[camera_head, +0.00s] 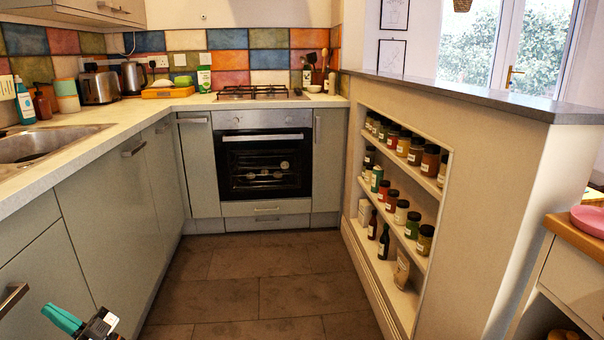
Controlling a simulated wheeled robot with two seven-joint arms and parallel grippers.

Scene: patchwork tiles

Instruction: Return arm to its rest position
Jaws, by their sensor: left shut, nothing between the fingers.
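My left gripper (64,320) shows at the bottom left corner of the head view. Its teal fingers are together with nothing between them, and only the front part of the arm is in the picture. It is in front of the grey lower cabinets on the left, apart from the counter. My right gripper and arm are not in view.
The counter (105,150) with a sink (45,145) runs along the left. An oven (263,165) stands at the back. A half wall with spice shelves (405,190) bounds the right. The tiled floor (255,285) between is clear.

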